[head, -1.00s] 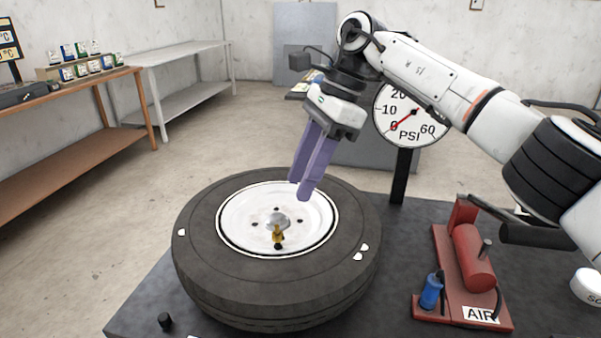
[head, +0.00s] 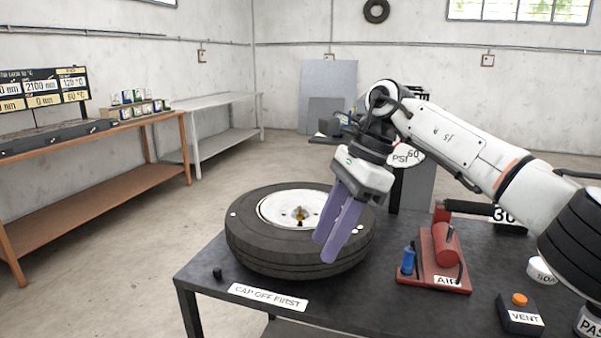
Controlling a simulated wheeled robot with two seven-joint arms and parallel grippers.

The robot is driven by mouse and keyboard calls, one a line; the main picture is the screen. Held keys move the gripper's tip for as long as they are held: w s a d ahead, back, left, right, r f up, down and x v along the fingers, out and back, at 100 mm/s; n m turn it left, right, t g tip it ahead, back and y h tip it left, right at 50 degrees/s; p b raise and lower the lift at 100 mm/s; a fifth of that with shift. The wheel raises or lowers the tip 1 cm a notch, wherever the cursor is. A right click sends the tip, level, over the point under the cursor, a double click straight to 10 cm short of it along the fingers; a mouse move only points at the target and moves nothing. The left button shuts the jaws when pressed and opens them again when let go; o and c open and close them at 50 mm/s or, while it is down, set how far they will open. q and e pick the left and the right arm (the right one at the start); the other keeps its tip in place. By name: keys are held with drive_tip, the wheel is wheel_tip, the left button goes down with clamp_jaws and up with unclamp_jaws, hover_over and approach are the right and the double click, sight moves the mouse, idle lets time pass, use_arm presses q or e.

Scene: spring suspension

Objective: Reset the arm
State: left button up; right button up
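My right arm (head: 450,140) comes in from the right, bent at a raised joint. Its gripper (head: 328,250) hangs down with two long purple fingers and overlaps the front right side of the tire in the picture. The fingers lie close side by side; I cannot make out a gap, and no object shows between them. The tire (head: 250,243) lies flat on the dark table (head: 245,305), with a white wheel rim (head: 275,207) and a small brass-coloured piece (head: 300,216) at its middle. My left arm and gripper are not in view.
A red air pump (head: 440,258), a blue cylinder (head: 408,261) and a vent box (head: 520,315) with an orange button stand right of the tire. A pressure gauge (head: 405,156) is partly hidden behind my arm. A small black cap (head: 217,273) sits at the table's left.

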drive_tip(key=s+a+f+m+t+y, duration=0.1)
drive_tip(key=s+a+f+m+y, duration=0.3)
drive_tip(key=a+m+y, duration=0.5)
drive_tip(key=s+a+f+m+t+y, duration=0.1)
drive_tip(key=s+a+f+m+y, duration=0.35)
drive_tip(key=a+y, duration=0.4)
drive_tip(key=d+f+m+t+h, duration=0.75)
drive_tip(key=f+m, duration=0.25)
drive_tip(key=m, duration=0.5)
drive_tip(key=d+f+m+t+h, duration=0.65)
drive_tip(key=d+f+m, duration=0.3)
drive_tip(key=m, duration=0.55)
drive_tip(key=s+d+f+m+g+h, duration=0.2)
drive_tip(key=s+d+f+m, duration=0.3)
drive_tip(key=s+f, duration=0.3)
drive_tip(key=s+d+f+m+g+h, duration=0.3)
drive_tip(key=s+d+f+m, duration=0.3)
drive_tip(key=s+f, duration=0.3)
drive_tip(key=s+d+g, duration=0.1)
drive_tip(key=s, duration=0.3)
drive_tip(key=shift+s+d+f+g, duration=0.15)
drive_tip(key=shift+s+d+g, duration=0.15)
